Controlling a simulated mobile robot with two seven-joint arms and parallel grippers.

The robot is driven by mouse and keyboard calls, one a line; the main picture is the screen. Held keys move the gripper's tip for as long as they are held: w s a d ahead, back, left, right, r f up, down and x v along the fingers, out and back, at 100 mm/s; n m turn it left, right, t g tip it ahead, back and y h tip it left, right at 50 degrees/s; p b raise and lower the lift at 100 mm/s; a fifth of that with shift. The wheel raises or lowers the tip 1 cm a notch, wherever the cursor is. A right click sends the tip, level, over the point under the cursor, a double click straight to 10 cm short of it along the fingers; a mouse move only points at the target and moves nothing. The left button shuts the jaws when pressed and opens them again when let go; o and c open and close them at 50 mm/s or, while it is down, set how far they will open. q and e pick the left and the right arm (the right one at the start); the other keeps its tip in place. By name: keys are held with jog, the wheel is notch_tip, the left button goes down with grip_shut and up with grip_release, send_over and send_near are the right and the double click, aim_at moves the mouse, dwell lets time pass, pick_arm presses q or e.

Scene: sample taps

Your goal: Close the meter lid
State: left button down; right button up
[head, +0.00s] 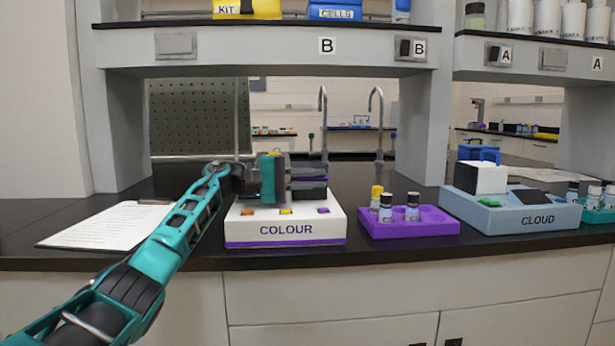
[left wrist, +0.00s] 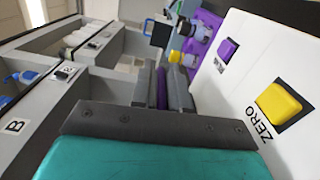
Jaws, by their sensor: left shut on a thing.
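The COLOUR meter (head: 285,229) is a white box with a purple base band and coloured buttons, standing on the dark bench. My left gripper (head: 312,181) is over its top, with its fingers pointing right. It is shut on a thin purple piece, which looks like the meter's lid (left wrist: 162,88); in the left wrist view it shows between the two grey fingers. The gripper hides most of the lid, so its angle is hard to tell. The left wrist view also shows the yellow ZERO button (left wrist: 279,103) on the white face. My right gripper is not in view.
A purple rack (head: 436,229) with several vials stands right of the meter. Farther right is a grey CLOUD meter (head: 500,214) with a white block on top. A clipboard (head: 108,226) lies at left. A shelf (head: 255,48) spans above the bench.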

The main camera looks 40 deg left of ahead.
pick_arm(q)
jog(key=shift+f, duration=0.25)
jog(key=c, duration=1.2)
grip_release()
jog(key=shift+a, duration=0.1)
send_over(250, 207)
jog(key=shift+w+a, duration=0.1)
jog(key=shift+a, duration=0.1)
